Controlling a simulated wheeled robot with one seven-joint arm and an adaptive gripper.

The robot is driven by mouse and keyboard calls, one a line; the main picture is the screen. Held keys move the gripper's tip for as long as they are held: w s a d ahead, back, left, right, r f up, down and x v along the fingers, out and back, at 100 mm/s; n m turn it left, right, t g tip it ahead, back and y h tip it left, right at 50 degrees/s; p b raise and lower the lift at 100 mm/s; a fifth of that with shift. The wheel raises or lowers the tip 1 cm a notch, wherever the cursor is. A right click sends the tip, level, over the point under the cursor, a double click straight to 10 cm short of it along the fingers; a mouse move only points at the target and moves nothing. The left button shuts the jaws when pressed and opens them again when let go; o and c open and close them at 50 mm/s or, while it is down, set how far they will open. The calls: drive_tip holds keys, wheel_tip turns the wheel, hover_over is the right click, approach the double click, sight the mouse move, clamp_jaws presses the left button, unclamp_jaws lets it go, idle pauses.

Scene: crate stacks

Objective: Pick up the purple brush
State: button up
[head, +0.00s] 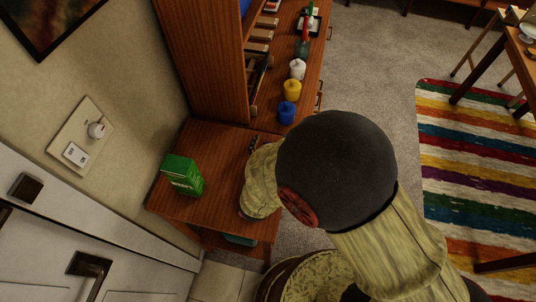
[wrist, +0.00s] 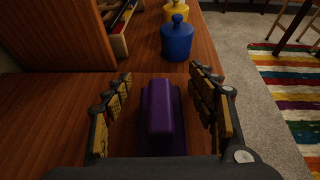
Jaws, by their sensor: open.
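The purple brush (wrist: 160,112) lies on the brown wooden surface (wrist: 50,115) in the wrist view, its long side pointing away from me. My gripper (wrist: 160,74) is open, with one finger on each side of the brush and a gap visible on both sides. The near end of the brush is hidden behind the gripper's body. In the head view my arm covers the brush, and I cannot see it there.
A blue jar (wrist: 177,40) stands just beyond the brush, with a yellow jar (wrist: 175,12) behind it. In the head view a white jar (head: 297,69) stands farther along. A green box (head: 182,175) stands on the low wooden top, left of my arm. A wooden cabinet (head: 200,60) rises beside the jars.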

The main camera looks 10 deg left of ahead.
drive_tip(key=shift+c, duration=1)
drive_tip(key=c, duration=1.1)
